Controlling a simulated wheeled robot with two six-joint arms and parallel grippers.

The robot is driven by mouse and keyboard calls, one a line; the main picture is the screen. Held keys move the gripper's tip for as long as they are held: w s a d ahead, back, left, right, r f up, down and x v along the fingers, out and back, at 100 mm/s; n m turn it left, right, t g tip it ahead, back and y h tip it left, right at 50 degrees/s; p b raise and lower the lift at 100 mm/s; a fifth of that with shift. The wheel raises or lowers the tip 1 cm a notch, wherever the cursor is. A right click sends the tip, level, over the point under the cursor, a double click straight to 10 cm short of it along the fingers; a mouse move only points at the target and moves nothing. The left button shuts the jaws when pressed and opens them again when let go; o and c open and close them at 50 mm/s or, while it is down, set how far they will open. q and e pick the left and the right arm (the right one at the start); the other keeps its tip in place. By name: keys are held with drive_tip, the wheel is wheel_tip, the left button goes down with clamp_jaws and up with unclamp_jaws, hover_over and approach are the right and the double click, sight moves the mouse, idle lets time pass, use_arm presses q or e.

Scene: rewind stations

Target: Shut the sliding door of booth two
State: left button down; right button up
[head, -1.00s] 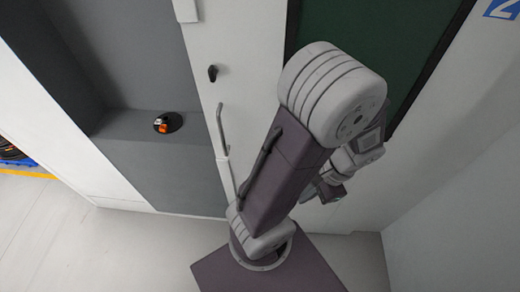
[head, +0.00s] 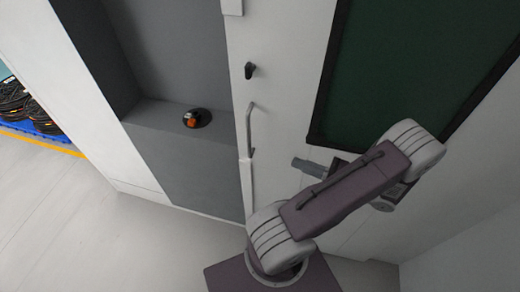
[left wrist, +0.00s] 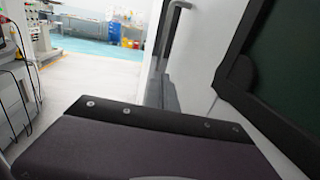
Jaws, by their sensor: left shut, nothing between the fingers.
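The white sliding door (head: 285,75) stands beside a grey recessed opening in the head view. Its upright bar handle (head: 250,130) is near the door's left edge, with a black knob (head: 250,71) above it. The handle also shows at the top of the left wrist view (left wrist: 173,30). My left gripper (head: 297,163) is shut and empty. It points left, to the right of the handle and apart from it, below the dark green window. The arm partly hides it. My right gripper is not in view.
The grey recess (head: 165,165) is open, and a small black and orange object (head: 191,119) sits on its ledge. Coiled black cables in a blue bin (head: 45,125) stand at far left. The pale floor (head: 60,220) in front is clear.

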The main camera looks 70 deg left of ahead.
use_arm(q)
drive_tip(key=p+x, duration=0.3)
drive_tip(key=x, duration=1)
drive_tip(key=shift+s+a, duration=0.25)
